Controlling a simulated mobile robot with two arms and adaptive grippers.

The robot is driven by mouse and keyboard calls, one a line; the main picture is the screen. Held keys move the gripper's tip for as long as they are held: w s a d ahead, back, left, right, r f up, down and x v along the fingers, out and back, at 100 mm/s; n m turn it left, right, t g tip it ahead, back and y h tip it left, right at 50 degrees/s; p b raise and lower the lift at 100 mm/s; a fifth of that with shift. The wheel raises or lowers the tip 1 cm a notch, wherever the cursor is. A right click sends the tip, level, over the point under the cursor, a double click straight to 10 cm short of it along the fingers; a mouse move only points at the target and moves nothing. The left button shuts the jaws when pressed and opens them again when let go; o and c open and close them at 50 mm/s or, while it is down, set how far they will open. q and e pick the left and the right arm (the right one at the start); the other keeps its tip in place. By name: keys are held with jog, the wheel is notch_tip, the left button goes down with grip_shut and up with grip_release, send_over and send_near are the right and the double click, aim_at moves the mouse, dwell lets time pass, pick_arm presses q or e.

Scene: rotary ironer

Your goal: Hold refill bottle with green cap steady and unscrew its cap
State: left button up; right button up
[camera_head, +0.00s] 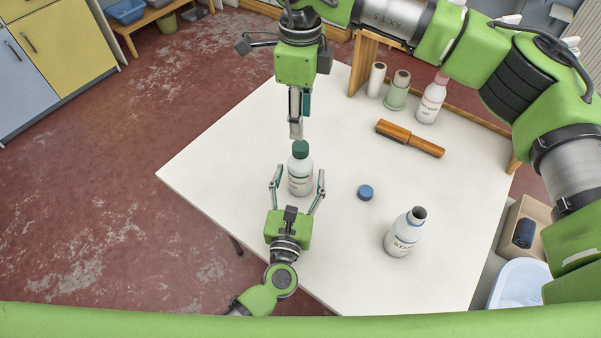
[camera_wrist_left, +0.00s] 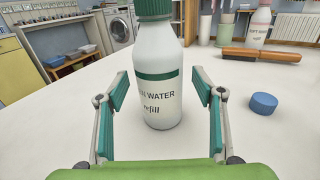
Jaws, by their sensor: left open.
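The refill bottle (camera_head: 299,179) stands upright on the white table with its green cap (camera_head: 300,149) on. It also shows in the left wrist view (camera_wrist_left: 158,70), with a green band and the word "refill". My left gripper (camera_head: 297,174) is open, with one finger on either side of the bottle's body and visible gaps between. In the left wrist view its fingers (camera_wrist_left: 160,95) stand apart from the bottle. My right gripper (camera_head: 296,130) points down just above the green cap. Its fingers are seen edge-on, so how far apart they are is unclear.
A blue cap (camera_head: 365,192) lies right of the bottle, near an open white bottle (camera_head: 404,233). A pink-capped bottle (camera_head: 431,98) and two small containers stand by the wooden back rail. The table's left side is clear.

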pick_arm(q)
jog(key=shift+w+d, duration=0.1)
jog(key=shift+w, duration=0.85)
